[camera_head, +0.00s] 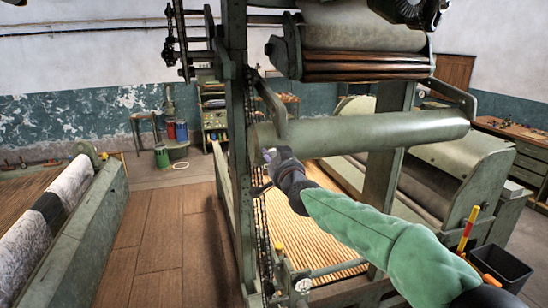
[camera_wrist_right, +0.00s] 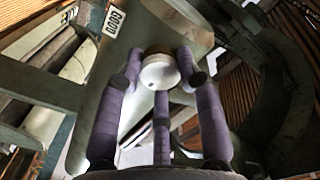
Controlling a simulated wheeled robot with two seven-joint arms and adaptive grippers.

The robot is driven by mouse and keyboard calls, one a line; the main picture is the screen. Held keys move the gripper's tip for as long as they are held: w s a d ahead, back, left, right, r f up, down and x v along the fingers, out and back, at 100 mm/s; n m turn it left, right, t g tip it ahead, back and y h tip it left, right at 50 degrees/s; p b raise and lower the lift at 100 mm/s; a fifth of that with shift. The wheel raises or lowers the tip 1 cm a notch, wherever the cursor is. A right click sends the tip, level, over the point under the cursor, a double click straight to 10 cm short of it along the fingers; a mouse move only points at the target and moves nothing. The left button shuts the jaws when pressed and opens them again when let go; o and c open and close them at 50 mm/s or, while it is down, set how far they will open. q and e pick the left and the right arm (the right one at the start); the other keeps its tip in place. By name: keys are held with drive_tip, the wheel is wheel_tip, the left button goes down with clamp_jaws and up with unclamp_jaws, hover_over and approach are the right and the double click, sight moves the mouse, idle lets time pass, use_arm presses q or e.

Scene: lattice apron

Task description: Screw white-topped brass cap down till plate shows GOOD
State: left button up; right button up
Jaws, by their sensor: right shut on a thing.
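The white-topped brass cap (camera_wrist_right: 159,77) shows in the right wrist view, its pale round face toward the camera and a thin brass edge behind it. It sits against the end of a grey-green roller (camera_wrist_right: 150,32). My right gripper (camera_wrist_right: 160,68) has its purple fingers closed around the cap. In the head view my right gripper (camera_head: 268,168) is at the left end of the roller (camera_head: 370,132), and the cap is hidden there. A small white plate (camera_wrist_right: 114,22) with dark characters is at the upper left; I cannot read it surely. My left gripper is not in view.
A green machine post (camera_head: 236,120) and a hanging chain stand just left of my right gripper. A wooden slat apron (camera_head: 308,225) lies below it. A brown plank floor (camera_head: 165,235) is clear at left. A black bin (camera_head: 500,268) is at lower right.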

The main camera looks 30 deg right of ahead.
drive_tip(key=o, duration=1.1)
drive_tip(key=shift+s+d+r, duration=0.1)
drive_tip(key=shift+d+r, duration=0.1)
drive_tip(key=shift+r, duration=0.45)
drive_tip(key=shift+c, duration=0.2)
drive_tip(key=shift+o, duration=0.4)
drive_tip(key=shift+f, duration=0.25)
drive_tip(key=shift+a+f, duration=0.1)
drive_tip(key=v, duration=1.1)
drive_tip(key=shift+s+a, duration=0.2)
drive_tip(key=shift+s, duration=0.2)
